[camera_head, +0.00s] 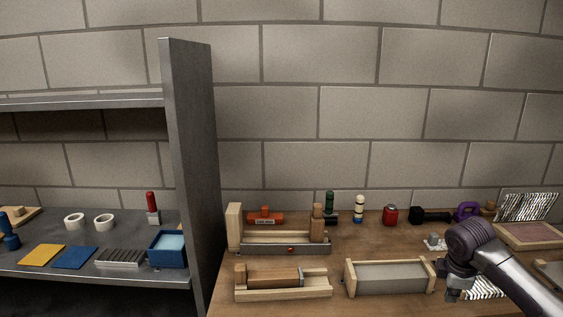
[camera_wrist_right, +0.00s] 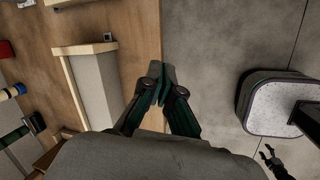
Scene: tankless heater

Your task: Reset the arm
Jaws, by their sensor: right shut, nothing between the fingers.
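My right arm comes in from the right in the head view, over the right part of the wooden workbench (camera_head: 350,230). My right gripper (camera_head: 453,294) hangs down near the bench's front edge, to the right of a grey block in a wooden frame (camera_head: 390,278). In the right wrist view the dark green fingers of my right gripper (camera_wrist_right: 161,88) meet at the tips, with nothing between them. They are over the bench edge, beside the grey floor. A small dark gripper-like part, perhaps my left gripper (camera_wrist_right: 272,158), shows at the lower right of the wrist view.
Wooden fixtures (camera_head: 282,294) stand at the front left of the bench. A red can (camera_head: 390,215), a black dumbbell (camera_head: 430,215) and a purple kettlebell (camera_head: 467,211) line the back. A grey shelf (camera_head: 188,150) with several small items bounds the left.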

